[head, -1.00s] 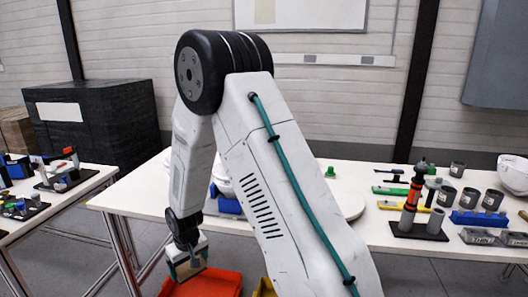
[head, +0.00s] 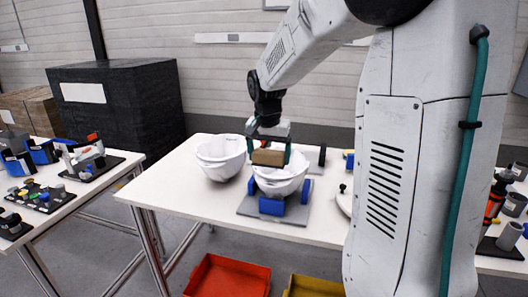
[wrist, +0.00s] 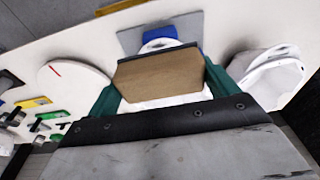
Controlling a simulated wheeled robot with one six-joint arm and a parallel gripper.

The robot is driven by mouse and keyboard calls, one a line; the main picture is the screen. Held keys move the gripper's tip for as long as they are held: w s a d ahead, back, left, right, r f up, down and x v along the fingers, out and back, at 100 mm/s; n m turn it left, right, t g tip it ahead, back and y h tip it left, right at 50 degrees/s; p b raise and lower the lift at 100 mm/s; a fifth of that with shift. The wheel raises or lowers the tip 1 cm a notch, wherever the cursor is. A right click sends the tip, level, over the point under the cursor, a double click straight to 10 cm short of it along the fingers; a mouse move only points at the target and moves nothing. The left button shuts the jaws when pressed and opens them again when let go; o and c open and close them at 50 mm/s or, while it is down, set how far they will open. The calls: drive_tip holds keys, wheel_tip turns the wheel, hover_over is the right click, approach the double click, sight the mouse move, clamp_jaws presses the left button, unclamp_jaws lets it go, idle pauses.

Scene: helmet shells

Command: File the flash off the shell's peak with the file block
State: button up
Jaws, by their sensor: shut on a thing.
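A white helmet shell (head: 281,186) sits in a fixture of blue blocks (head: 271,206) on a grey plate near the table's front edge. My gripper (head: 268,155) is shut on the brown file block (head: 266,158), right at the top of this shell. Whether the block touches the shell I cannot tell. In the wrist view the file block (wrist: 158,78) lies between the green fingers and hides most of the shell (wrist: 165,104) behind it. The peak and any flash on it cannot be made out.
Nested white shells (head: 219,158) stand close to the left of the fixture; they also show in the wrist view (wrist: 270,78). A white round disc (wrist: 72,88) lies on the other side. Orange (head: 228,277) and yellow (head: 315,288) bins are below the table's front edge.

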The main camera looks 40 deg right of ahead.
drive_tip(key=shift+f, duration=0.1)
hover_over(270, 186)
drive_tip(key=shift+s+a+f, duration=0.1)
drive_tip(key=shift+a+f, duration=0.05)
drive_tip(key=shift+f, duration=1.35)
drive_tip(key=shift+s+a+f, duration=0.1)
drive_tip(key=shift+a+f, duration=0.05)
drive_tip(key=shift+f, duration=1.3)
drive_tip(key=shift+f, duration=1)
